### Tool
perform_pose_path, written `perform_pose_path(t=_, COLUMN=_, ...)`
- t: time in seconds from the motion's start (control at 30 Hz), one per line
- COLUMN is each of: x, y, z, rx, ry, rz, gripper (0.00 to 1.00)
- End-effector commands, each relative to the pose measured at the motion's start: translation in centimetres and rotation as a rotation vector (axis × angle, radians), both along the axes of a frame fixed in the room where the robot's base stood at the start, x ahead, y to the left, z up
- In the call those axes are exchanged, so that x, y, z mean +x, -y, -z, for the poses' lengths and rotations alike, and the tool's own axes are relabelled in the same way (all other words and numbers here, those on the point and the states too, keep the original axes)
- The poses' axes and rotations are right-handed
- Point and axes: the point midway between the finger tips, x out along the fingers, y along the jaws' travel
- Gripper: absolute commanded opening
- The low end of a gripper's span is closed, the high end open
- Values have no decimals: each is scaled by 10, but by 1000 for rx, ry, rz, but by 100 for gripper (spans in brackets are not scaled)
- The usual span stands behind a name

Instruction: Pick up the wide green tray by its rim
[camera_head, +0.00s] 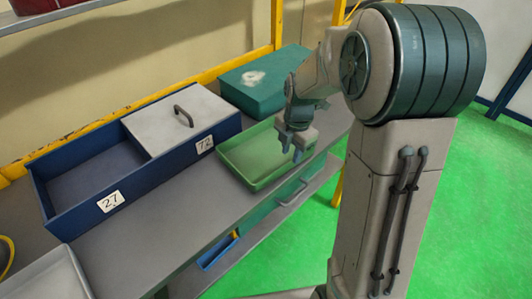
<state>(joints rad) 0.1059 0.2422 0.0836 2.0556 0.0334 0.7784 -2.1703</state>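The wide green tray (252,161) lies on the grey bench top, near its front edge. It is shallow and looks empty. My gripper (291,149) points down at the tray's right end, close to the rim there. Its two fingers appear apart, one farther left and one nearer the camera. Whether either finger touches the rim cannot be told from this view. The gripper and wrist hide part of the tray's far right corner.
A dark green box (262,82) stands behind the tray. A blue bin (90,172) with labels 27 and 72 and a grey handled lid (181,121) is at left. A pale tray (48,278) sits at bottom left. A drawer handle (292,194) juts below the bench edge.

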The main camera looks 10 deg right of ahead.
Motion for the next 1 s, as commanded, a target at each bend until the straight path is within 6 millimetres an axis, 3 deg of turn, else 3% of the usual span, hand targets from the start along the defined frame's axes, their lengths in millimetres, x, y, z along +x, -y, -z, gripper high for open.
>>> perform_pose_path(t=0.33, x=4, y=-3, z=27, rx=1, ry=-3, rz=1, gripper=30)
perform_pose_path(t=0.63, x=11, y=-6, z=63, rx=0, ry=-2, rz=1, gripper=30)
perform_pose_path(t=0.97, x=12, y=-6, z=69, rx=0, ry=0, rz=2, gripper=30)
perform_pose_path(t=1.0, x=12, y=-6, z=69, rx=0, ry=0, rz=2, gripper=19)
